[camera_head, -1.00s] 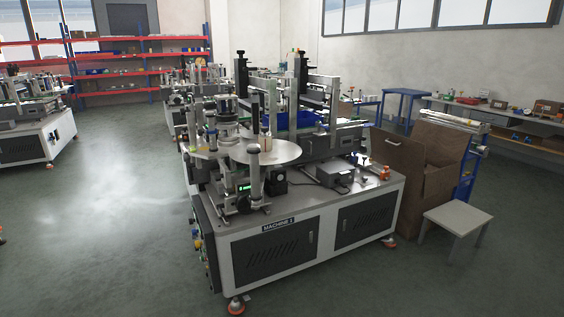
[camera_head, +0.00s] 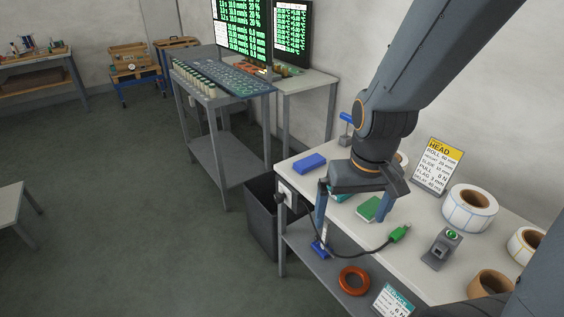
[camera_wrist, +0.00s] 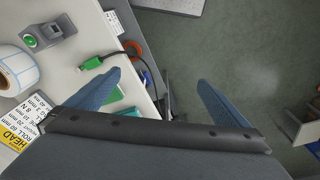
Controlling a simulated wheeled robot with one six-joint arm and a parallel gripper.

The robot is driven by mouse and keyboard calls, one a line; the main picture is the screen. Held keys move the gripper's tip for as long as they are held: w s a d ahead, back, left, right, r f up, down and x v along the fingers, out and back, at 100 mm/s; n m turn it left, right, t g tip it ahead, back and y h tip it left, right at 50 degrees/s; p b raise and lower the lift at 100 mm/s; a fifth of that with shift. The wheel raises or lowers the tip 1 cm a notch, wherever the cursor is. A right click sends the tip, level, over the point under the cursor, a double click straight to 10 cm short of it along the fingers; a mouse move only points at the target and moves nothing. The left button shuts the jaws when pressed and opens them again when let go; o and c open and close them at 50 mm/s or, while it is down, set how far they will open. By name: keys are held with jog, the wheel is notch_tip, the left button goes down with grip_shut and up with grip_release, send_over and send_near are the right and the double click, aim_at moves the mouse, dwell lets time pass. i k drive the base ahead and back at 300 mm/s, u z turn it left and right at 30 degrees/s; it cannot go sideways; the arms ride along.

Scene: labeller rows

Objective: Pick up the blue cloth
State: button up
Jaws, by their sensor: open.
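A blue folded piece (camera_head: 309,163), which looks like the blue cloth, lies flat on the near bench top, close to its far left corner. My gripper (camera_head: 350,222) hangs over the front edge of the same bench, to the right of and nearer than the blue piece. Its fingers are apart with nothing between them. In the wrist view my gripper (camera_wrist: 160,78) is open over the bench edge, and the blue piece cannot be made out there. A smaller blue item (camera_head: 320,250) sits lower, by the bench's lower shelf.
On the bench top (camera_head: 432,217) are a green block (camera_head: 370,207), a green-ended cable (camera_head: 398,233), a label roll (camera_head: 469,208) and a sign card (camera_head: 437,166). An orange ring (camera_head: 353,280) lies on the lower shelf. A dark bin (camera_head: 268,215) stands left of the bench.

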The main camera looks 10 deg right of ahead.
aim_at(310, 163)
jog(key=z, duration=0.05)
jog(key=k, duration=0.55)
jog(key=u, duration=0.85)
jog(key=i, duration=1.45)
jog(key=z, duration=0.75)
jog(key=i, duration=0.5)
jog(key=z, duration=0.3)
